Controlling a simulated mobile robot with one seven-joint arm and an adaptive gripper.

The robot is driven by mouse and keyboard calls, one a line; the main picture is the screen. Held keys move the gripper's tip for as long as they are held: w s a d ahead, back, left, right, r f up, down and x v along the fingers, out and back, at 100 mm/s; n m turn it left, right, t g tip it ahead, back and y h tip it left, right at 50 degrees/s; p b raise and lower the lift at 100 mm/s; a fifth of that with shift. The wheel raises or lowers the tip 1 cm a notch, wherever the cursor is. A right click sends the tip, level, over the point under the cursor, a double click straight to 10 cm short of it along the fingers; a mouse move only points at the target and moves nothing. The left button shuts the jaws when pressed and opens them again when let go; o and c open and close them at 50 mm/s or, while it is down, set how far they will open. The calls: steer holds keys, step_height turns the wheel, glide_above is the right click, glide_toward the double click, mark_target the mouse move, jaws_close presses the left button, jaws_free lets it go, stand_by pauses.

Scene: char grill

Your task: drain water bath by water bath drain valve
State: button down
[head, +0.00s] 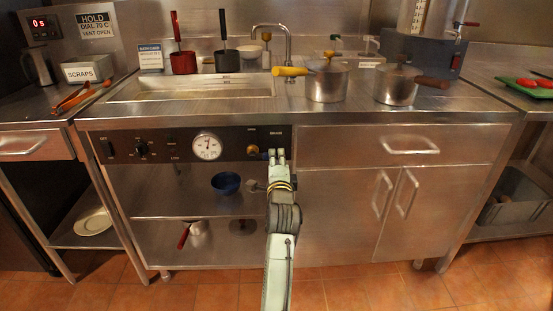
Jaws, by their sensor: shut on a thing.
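The water bath (195,88) is a steel basin set into the countertop, with a faucet (288,42) behind it. Below it is a dark control panel (230,141) with a white round dial gauge (207,146). A drain label sits at the panel's right end. A brass-coloured fitting of the drain valve (252,151) shows just left of my fingers. My gripper (277,154) reaches up from below to the panel under the label and is shut on the valve. My fingers hide the gripped part, and the valve's angle cannot be told.
Two lidded steel pots (327,85) stand on the counter right of the bath. A blue bowl (226,183) is on the open shelf left of my arm. A closed drawer (400,146) and cabinet doors (380,195) are to the right. The tiled floor in front is clear.

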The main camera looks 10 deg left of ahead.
steer(key=shift+f, duration=0.15)
stand_by(0.3)
steer(key=c, duration=1.5)
jaws_free()
steer(key=v, duration=1.2)
